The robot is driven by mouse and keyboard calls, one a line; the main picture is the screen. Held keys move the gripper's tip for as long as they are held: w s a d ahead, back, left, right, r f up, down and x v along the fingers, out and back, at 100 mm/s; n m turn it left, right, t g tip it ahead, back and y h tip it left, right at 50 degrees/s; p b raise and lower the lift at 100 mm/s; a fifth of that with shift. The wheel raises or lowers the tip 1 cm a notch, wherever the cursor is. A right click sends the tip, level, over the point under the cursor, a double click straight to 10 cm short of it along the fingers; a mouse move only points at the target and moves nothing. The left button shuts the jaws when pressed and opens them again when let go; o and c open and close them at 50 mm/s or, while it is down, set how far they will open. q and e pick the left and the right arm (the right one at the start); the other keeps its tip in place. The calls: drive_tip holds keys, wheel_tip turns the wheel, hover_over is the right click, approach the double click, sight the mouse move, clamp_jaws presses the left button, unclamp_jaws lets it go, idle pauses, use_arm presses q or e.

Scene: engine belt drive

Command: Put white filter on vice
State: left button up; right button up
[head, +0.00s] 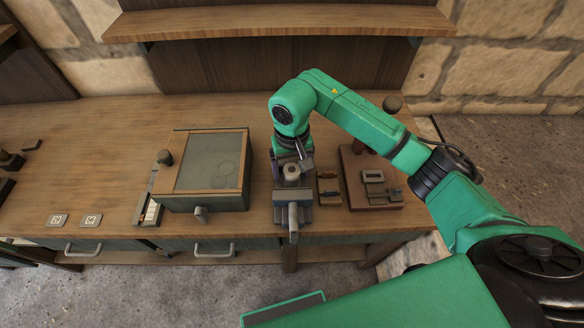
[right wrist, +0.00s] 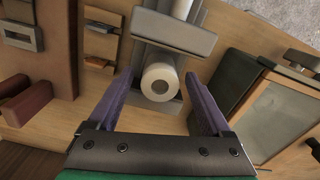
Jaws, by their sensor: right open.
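The white filter (head: 291,171), a short cylinder with a hole in its top, stands on the grey metal vice (head: 293,214) at the workbench's front edge. In the right wrist view the filter (right wrist: 159,84) is beside a jaw block of the vice (right wrist: 172,35). My right gripper (head: 290,156) is at the filter from above and behind. Its purple fingers (right wrist: 158,77) are open, one on each side of the filter, with gaps between. Whether the filter's base rests fully on the vice is hidden. My left gripper is not in view.
A wooden box with a glass lid (head: 210,162) stands left of the vice. A small tool tray (head: 329,188) and a brown board with metal parts (head: 370,180) lie to the right. Two marked tiles (head: 75,220) lie at the left front. The bench's left middle (head: 95,150) is clear.

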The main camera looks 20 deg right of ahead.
sight(292, 169)
drive_tip(key=shift+r, duration=0.2)
wheel_tip(292, 169, up, 6)
drive_tip(key=b, duration=0.3)
drive_tip(key=shift+w+r, duration=0.1)
drive_tip(key=shift+r, duration=0.1)
wheel_tip(292, 169, up, 5)
drive_tip(key=shift+r, duration=0.2)
